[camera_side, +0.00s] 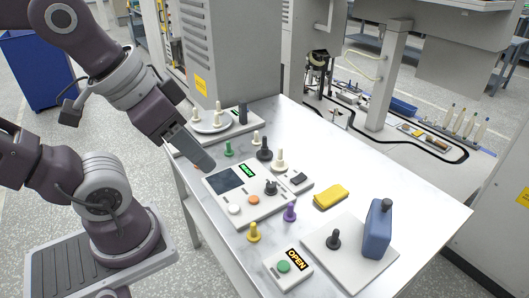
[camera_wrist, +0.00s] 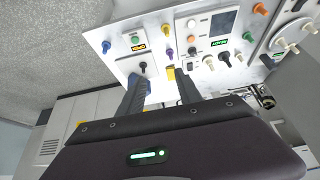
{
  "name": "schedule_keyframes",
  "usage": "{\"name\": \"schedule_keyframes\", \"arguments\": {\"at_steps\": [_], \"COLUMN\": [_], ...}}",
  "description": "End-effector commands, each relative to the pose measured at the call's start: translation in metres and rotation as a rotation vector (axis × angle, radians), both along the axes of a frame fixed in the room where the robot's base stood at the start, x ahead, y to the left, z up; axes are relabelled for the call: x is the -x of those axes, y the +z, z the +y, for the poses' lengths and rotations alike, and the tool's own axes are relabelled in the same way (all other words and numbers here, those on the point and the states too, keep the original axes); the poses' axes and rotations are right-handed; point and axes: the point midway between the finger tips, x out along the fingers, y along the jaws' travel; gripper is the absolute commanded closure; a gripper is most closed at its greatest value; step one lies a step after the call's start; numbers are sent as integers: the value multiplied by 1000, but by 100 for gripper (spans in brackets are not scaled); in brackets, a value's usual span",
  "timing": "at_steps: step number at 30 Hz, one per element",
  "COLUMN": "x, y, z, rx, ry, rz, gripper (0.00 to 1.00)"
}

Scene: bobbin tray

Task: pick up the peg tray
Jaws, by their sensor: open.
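The likely peg tray (camera_side: 199,130) is a round grey dish holding a few white pegs, on a pale board at the table's far left end. It also shows in the wrist view (camera_wrist: 276,42) at the far right edge, partly cut off. My gripper (camera_side: 208,165) hangs above the near left edge of the table, in front of the dish and apart from it. In the wrist view my gripper (camera_wrist: 158,80) has its two dark fingers spread, with nothing held between them. In the side view its fingers are hard to tell apart.
A control panel (camera_side: 223,180) lies below my gripper. Loose green, black, white, purple and yellow pegs stand around it. A yellow block (camera_side: 330,196), a blue bottle (camera_side: 377,232) on a white board and an OPEN button box (camera_side: 290,280) are nearer. A tall grey cabinet (camera_side: 235,45) stands behind the dish.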

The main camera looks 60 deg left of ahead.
Motion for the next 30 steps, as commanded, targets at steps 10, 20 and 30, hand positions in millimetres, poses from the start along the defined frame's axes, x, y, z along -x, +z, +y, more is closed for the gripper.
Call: {"name": "schedule_keyframes", "arguments": {"at_steps": [10, 20, 30], "x": [-103, -303, -334], "y": [17, -117, -229], "z": [33, 202, 284], "rx": [111, 128, 55], "ry": [274, 931, 1137], "rz": [58, 106, 86], "gripper": [59, 59, 59]}}
